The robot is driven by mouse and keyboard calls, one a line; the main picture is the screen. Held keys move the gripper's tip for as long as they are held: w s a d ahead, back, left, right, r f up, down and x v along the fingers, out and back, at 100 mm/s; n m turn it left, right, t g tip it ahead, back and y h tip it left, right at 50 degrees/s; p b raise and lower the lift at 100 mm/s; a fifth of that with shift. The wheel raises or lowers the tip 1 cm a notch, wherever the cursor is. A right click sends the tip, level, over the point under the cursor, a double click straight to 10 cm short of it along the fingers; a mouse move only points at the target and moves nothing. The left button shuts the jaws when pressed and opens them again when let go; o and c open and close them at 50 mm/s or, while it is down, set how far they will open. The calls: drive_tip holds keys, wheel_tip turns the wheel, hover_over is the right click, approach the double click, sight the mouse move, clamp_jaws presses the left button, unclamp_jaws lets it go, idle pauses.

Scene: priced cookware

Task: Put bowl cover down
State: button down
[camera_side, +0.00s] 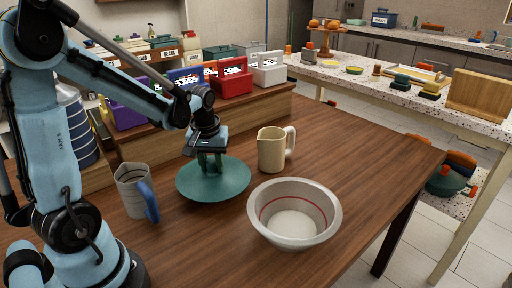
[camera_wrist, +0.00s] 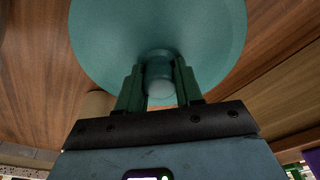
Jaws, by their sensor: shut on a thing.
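The bowl cover (camera_side: 235,182) is a round teal disc, low over the wooden table at the middle left in the side view. It fills the top of the wrist view (camera_wrist: 110,45), with its knob (camera_wrist: 158,78) between my fingers. My gripper (camera_side: 210,162) is above the cover's centre, shut on the knob; it also shows in the wrist view (camera_wrist: 158,92). I cannot tell whether the cover touches the table. A white bowl (camera_side: 265,230) with a red line inside stands uncovered to the right of the cover, nearer the camera.
A cream pitcher (camera_side: 272,152) stands close behind and right of the cover. A grey measuring jug (camera_side: 132,192) with a blue handle stands to its left. A raised shelf with coloured boxes (camera_side: 232,80) lines the back. The table's right part (camera_side: 380,150) is clear.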

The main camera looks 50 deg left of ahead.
sight(213, 172)
drive_tip(key=shift+f, duration=1.6)
drive_tip(key=shift+f, duration=0.1)
drive_tip(key=c, duration=0.7)
unclamp_jaws()
drive_tip(key=shift+c, duration=0.2)
wheel_tip(213, 172, up, 11)
drive_tip(key=s+d, duration=0.1)
drive_tip(key=s+d+m+t+h, duration=0.1)
drive_tip(key=s+d+m+t, duration=0.2)
drive_tip(key=d+m+t, duration=0.3)
drive_tip(key=shift+d+m, duration=1.5)
drive_tip(key=shift+d, duration=1.8)
